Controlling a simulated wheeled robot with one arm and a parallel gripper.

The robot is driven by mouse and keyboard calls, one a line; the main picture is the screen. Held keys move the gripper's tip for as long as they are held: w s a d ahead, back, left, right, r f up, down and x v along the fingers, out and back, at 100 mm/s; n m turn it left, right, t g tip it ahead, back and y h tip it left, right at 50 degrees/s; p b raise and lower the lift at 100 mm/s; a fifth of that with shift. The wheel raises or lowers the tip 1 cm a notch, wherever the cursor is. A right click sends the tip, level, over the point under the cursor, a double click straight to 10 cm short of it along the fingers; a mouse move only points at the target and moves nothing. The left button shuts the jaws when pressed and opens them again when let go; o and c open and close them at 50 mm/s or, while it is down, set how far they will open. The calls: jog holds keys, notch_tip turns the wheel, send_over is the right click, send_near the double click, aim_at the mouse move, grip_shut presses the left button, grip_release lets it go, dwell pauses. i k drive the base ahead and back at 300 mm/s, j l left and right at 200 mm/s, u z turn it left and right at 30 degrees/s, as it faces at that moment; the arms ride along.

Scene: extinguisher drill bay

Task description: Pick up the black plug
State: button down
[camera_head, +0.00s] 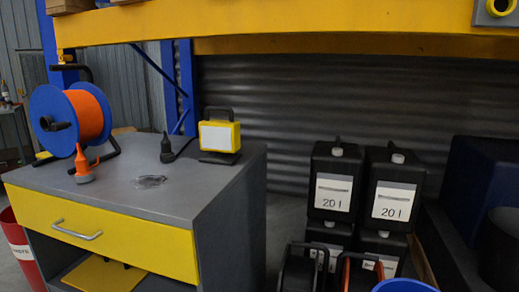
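A black plug (167,149) stands on the grey top of a cabinet (135,199), near its back edge. A dark cord runs from it to the right towards a yellow work lamp (219,135) with a black handle and base. An orange plug (83,167) stands on the same top, further left and nearer the front. Its orange cord leads to a blue cable reel (57,119) wound with orange cable. My gripper is not in view.
A yellow shelf beam (280,30) spans overhead. Black 20 l canisters (336,165) are stacked to the right. A red bin (22,255) stands at the left.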

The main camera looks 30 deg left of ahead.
aim_at(165, 144)
jog(key=u, duration=1.95)
jog(key=j+z, duration=0.1)
jog(key=i, duration=0.05)
